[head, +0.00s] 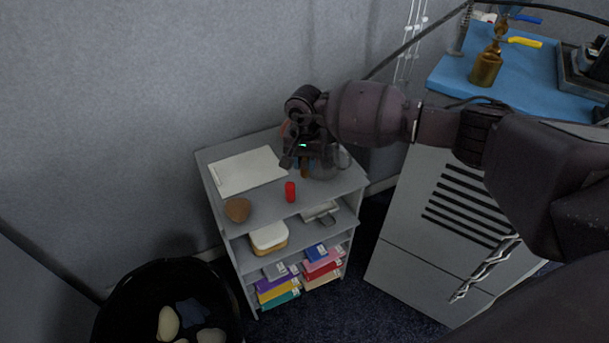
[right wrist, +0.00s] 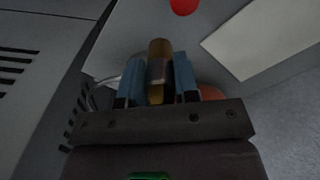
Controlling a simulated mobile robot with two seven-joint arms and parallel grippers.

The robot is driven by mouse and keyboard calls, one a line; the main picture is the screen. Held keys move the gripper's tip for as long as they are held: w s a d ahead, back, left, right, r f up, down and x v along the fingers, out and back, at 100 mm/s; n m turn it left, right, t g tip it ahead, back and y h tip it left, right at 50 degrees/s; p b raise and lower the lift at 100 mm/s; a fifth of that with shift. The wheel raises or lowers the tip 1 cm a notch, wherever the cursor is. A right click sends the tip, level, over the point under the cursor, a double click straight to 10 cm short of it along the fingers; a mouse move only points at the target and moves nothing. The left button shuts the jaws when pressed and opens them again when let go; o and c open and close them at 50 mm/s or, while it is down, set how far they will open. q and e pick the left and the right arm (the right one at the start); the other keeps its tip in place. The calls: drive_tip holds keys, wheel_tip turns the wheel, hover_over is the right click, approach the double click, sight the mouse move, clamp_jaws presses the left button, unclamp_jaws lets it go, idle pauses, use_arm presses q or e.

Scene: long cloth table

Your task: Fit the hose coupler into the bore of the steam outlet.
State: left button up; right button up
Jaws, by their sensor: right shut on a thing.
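My right gripper (head: 303,160) is over the top shelf of a small grey rack. In the right wrist view its two blue fingers (right wrist: 160,82) are shut on a brass-brown cylindrical piece, which I take for the hose coupler (right wrist: 159,49). The piece sticks out past the fingertips, and in the head view its lower end (head: 304,171) shows below the gripper. I cannot tell whether it touches the shelf. A brass fitting (head: 486,69) with a narrow neck stands on the blue-topped bench, possibly the steam outlet; its bore is not visible. My left gripper is not in view.
The grey rack (head: 262,203) holds a red cylinder (head: 290,192), a white sheet (head: 248,170), a brown bowl (head: 237,209) and a clear glass vessel (head: 327,166) close to the gripper. A yellow-handled lever (head: 525,42) is near the fitting. A black bin (head: 125,305) stands lower left.

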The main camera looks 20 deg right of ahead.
sight(305, 176)
wheel_tip(305, 176, down, 4)
drive_tip(key=shift+f+b, duration=0.2)
drive_tip(key=shift+b, duration=0.15)
drive_tip(key=shift+f, duration=0.4)
drive_tip(key=shift+r, duration=0.1)
drive_tip(key=shift+f, duration=0.25)
drive_tip(key=o, duration=1)
drive_tip(key=shift+r, duration=0.1)
